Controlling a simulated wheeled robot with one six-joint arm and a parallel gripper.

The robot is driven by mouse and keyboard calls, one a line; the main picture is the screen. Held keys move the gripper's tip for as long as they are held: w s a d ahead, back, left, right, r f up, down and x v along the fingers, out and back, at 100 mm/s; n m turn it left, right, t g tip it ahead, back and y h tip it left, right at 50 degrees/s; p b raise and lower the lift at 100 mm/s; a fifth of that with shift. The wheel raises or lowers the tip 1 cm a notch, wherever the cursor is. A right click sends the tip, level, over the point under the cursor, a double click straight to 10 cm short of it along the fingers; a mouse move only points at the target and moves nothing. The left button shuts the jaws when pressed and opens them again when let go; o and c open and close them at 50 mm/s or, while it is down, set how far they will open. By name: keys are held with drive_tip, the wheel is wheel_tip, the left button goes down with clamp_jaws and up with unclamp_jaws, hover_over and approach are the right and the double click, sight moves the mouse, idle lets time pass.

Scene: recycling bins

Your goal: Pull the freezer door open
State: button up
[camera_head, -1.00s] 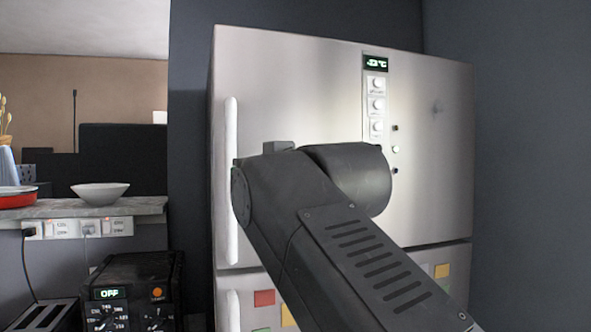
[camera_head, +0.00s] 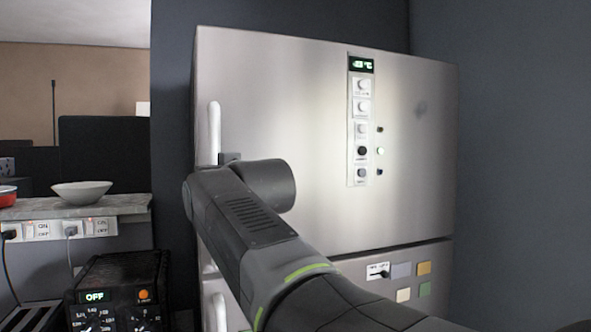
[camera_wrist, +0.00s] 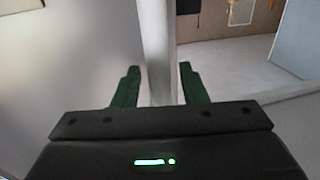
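The steel fridge-freezer has an upper door (camera_head: 290,130) with a temperature display (camera_head: 361,65) and a white vertical handle (camera_head: 214,125) at its left edge. This door looks closed. In the wrist view the white handle (camera_wrist: 157,45) runs between the two green fingers of my gripper (camera_wrist: 159,68). The fingers are apart, one on each side of the handle, with what looks like a narrow gap at each. In the head view my arm hides the gripper and the lower part of the handle.
A lower door (camera_head: 400,275) with coloured squares sits below, with its own handle (camera_head: 212,300). At left are a counter (camera_head: 110,205) with a bowl (camera_head: 82,192) and a black appliance (camera_head: 120,285) reading OFF. A dark wall (camera_head: 500,150) stands at right.

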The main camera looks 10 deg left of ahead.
drive_tip(key=shift+w+a, duration=0.15)
drive_tip(key=shift+w, duration=0.05)
clamp_jaws()
drive_tip(key=shift+s, duration=0.1)
